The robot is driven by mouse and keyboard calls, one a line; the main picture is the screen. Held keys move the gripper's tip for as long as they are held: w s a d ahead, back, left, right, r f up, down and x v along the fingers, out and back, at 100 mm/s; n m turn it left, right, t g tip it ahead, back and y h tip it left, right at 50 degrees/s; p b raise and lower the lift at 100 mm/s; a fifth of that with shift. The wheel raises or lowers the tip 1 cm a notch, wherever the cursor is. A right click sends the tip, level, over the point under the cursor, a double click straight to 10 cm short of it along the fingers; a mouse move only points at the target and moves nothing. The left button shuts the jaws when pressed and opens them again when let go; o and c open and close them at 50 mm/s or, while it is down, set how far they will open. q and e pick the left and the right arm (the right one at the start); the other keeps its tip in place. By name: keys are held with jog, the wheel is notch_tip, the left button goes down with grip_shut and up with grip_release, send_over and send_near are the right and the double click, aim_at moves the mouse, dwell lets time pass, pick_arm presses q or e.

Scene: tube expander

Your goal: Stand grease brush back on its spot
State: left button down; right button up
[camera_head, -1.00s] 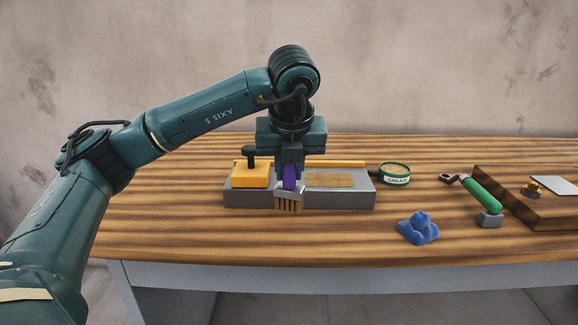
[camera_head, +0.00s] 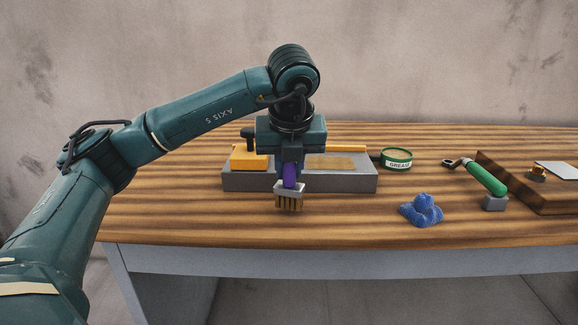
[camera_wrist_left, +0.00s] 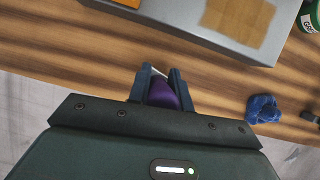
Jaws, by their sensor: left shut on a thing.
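My left gripper (camera_head: 291,172) is shut on the grease brush (camera_head: 289,191), which has a purple handle, a pale metal collar and tan bristles. The brush hangs upright with bristles down, in front of a grey tray (camera_head: 240,184). I cannot tell whether the bristles touch the table. A flat tan patch (camera_head: 331,162) lies on the tray. In the left wrist view, the purple handle (camera_wrist_left: 162,95) sits between the fingers (camera_wrist_left: 160,85) and hides the bristles; the tan patch (camera_wrist_left: 238,16) is ahead to the right. My right gripper is not in view.
An orange block (camera_head: 248,159) is on the tray's left part. A grease tin (camera_head: 397,158) stands right of the tray. A blue rag (camera_head: 421,210), a green-handled tool (camera_head: 487,179) and a wooden board (camera_head: 510,181) lie to the right. The front left table is clear.

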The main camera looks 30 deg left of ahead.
pick_arm(q)
jog(key=shift+f+b, duration=0.8)
jog(key=shift+f, duration=0.2)
dwell(0.3)
jog(key=c, duration=1.2)
grip_release()
jog(key=shift+p+v, duration=1.65)
jog(key=shift+v, duration=1.3)
jog(key=shift+p+v, duration=0.85)
jog(key=shift+v, duration=0.25)
